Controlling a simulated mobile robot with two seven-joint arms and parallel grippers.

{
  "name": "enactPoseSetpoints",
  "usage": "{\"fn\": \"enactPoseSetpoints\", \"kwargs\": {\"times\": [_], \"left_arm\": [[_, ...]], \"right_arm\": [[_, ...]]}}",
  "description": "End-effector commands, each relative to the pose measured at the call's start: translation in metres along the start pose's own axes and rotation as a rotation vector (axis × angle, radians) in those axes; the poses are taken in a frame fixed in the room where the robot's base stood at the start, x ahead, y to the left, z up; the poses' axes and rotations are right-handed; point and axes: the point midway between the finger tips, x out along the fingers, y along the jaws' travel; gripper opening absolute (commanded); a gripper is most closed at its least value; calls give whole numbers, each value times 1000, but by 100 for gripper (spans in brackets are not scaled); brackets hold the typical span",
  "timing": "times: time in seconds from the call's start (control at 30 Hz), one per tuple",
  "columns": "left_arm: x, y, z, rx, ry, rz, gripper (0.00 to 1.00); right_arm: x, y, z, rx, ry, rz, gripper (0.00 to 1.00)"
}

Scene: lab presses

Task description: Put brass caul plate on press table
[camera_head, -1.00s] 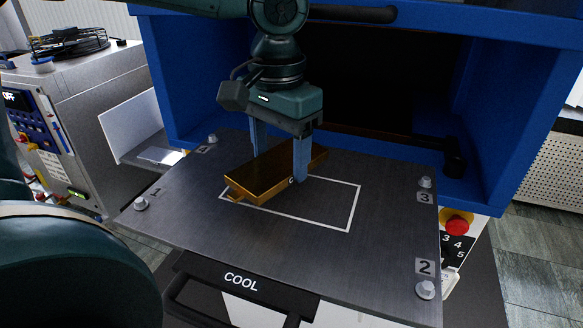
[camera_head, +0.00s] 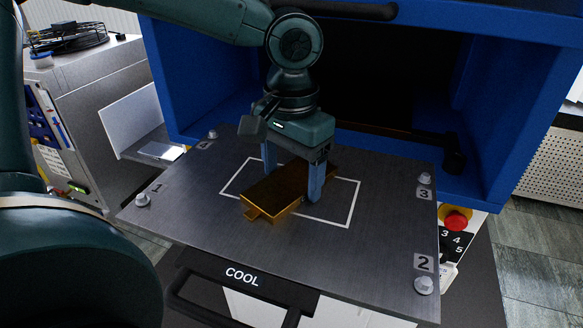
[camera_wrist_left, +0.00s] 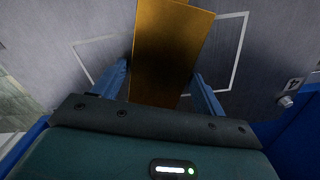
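The brass caul plate (camera_head: 275,192) is a golden slab with a small tab at its near left end. My left gripper (camera_head: 292,186) has its blue fingers on either long side of the plate and is shut on it. The plate is over the white rectangle outline on the grey press table (camera_head: 230,235), turned at an angle to it. Whether its underside touches the table is unclear. In the left wrist view the plate (camera_wrist_left: 170,45) runs between the fingers, with outline lines showing on both sides. My right gripper is not in view.
The blue press frame (camera_head: 185,75) surrounds a dark opening behind the table. Bolts stand at the table corners, including one near number 2 (camera_head: 424,285). A handle marked COOL (camera_head: 240,278) lies below the front edge. A red button (camera_head: 456,219) is at right.

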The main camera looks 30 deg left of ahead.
Motion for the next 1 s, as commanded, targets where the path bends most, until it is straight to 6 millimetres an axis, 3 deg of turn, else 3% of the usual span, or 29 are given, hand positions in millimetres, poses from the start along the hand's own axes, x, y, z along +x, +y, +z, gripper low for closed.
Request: {"fn": "enactPoseSetpoints", "kwargs": {"times": [0.13,0.47,0.8,1.0], "left_arm": [[0,0,0,0,0,0,85],[-6,0,-1,0,3,1,85],[-61,0,-1,-1,3,1,85],[-77,0,0,1,1,1,85]], "right_arm": [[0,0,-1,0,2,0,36],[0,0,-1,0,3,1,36],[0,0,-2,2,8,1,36],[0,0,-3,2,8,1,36]]}}
